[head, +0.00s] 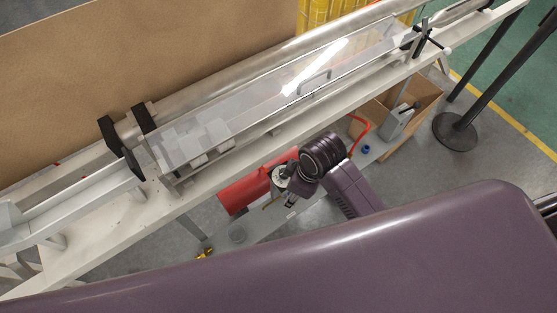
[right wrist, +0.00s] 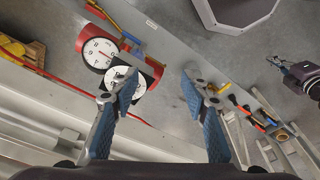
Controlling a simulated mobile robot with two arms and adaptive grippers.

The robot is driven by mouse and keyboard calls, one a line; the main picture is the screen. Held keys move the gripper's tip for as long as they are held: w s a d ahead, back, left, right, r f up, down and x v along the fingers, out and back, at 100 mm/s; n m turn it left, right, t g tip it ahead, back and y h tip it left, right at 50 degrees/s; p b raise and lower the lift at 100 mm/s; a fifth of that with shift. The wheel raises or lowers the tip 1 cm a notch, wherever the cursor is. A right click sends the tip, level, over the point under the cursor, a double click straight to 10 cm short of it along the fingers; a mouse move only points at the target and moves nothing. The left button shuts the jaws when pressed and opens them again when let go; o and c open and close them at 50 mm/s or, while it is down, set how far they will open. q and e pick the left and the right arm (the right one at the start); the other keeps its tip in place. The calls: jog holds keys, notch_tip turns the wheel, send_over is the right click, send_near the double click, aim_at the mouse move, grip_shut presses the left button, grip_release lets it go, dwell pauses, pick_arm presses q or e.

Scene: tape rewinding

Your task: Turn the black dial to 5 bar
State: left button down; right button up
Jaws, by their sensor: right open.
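A red tank (head: 244,190) lies under the bench in the head view. In the right wrist view, a white gauge (right wrist: 99,53) with a pointer sits on a red body. A second white, marked disc (right wrist: 117,82) lies just beside it, partly covered by my gripper's left finger. A black dial cannot be made out clearly there. My right gripper (right wrist: 158,82) is open, its blue fingers spread, with nothing between them. Contact with the disc cannot be told. A dark purple part at that view's right edge may be my left gripper.
The white bench frame (head: 95,238) runs diagonally above the tank. A red hose (head: 357,127) and a cardboard box (head: 424,88) are to the right of the tank. A brass fitting (head: 204,253) is at lower left. Grey floor (head: 400,170) is open at right.

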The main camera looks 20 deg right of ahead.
jog(key=w+r+n, duration=0.1)
jog(key=w+n, duration=0.1)
jog(key=w+r+n+g, duration=0.1)
jog(key=w+r+n, duration=0.1)
jog(key=w, duration=0.1)
jog(key=w+r+n+h, duration=0.1)
jog(key=w+n, duration=0.1)
jog(key=shift+w+a+r+n, duration=0.15)
jog(key=shift+w+r+n, duration=0.05)
jog(key=shift+r+n, duration=0.1)
jog(key=shift+w+d+r+n+g, duration=0.2)
jog(key=shift+w+n+g, duration=0.1)
jog(key=shift+w+n, duration=0.15)
notch_tip(320, 180, down, 6)
jog(key=shift+f+p, duration=0.15)
jog(key=shift+p, duration=0.75)
pick_arm(q)
jog(key=shift+r, duration=1.4)
pick_arm(e)
jog(key=shift+f, duration=0.75)
jog(key=shift+c, duration=0.6)
grip_shut()
jog(key=shift+m, duration=0.25)
